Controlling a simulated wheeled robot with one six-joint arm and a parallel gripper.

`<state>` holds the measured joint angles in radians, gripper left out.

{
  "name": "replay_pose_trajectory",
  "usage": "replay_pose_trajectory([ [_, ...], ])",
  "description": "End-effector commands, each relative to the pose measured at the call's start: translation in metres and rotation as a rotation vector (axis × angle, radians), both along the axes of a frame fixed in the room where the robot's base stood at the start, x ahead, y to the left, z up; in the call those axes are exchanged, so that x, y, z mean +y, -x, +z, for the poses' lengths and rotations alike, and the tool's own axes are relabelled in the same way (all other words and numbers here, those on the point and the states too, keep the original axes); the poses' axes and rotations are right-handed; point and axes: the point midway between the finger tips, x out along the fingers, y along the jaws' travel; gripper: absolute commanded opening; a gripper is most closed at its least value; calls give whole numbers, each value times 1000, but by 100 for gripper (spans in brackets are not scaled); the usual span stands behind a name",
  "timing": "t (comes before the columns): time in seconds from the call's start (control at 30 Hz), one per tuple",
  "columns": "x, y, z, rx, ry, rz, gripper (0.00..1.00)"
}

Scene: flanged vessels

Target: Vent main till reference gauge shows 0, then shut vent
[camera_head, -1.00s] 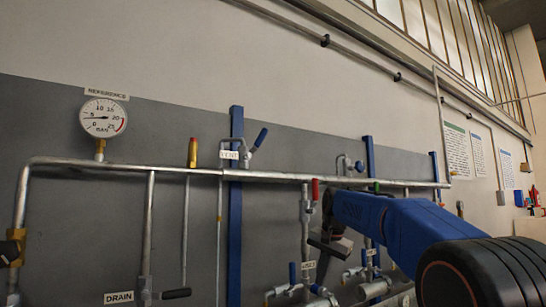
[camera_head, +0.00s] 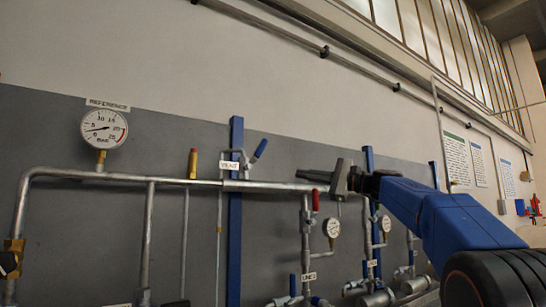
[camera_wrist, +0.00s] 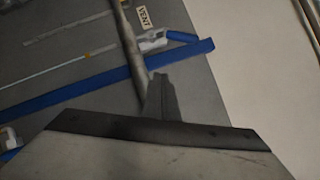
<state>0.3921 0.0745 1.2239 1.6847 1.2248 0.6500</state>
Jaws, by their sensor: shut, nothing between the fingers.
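The reference gauge (camera_head: 104,129) is a round white dial at upper left with a red band on its right. Its needle points left, between the 0 and 5 marks; an exact reading is hard to make out. The vent valve has a blue handle (camera_head: 260,150) tilted up and right, beside the VENT label (camera_head: 230,165) on the main pipe (camera_head: 170,180). My gripper (camera_head: 309,176) is shut and empty, pointing left, right of the handle and apart from it. In the wrist view, the shut fingers (camera_wrist: 162,97) lie below the blue handle (camera_wrist: 188,37) and label (camera_wrist: 145,16).
A brass fitting (camera_head: 193,163) stands on the main pipe left of the vent. A red handle (camera_head: 315,200) and small gauges (camera_head: 332,227) sit below my gripper. Blue uprights (camera_head: 236,210) back the pipe.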

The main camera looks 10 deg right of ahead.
Motion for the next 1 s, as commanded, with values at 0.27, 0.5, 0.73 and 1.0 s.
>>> replay_pose_trajectory([
  [0.27, -5, 5, 27, -44, -79, 9, 0],
  [0.5, 20, -16, 36, -43, -77, 10, 0],
  [0.73, 51, -41, 47, -42, -77, 11, 0],
  [1.0, 84, -51, 63, -43, -77, 9, 0],
])
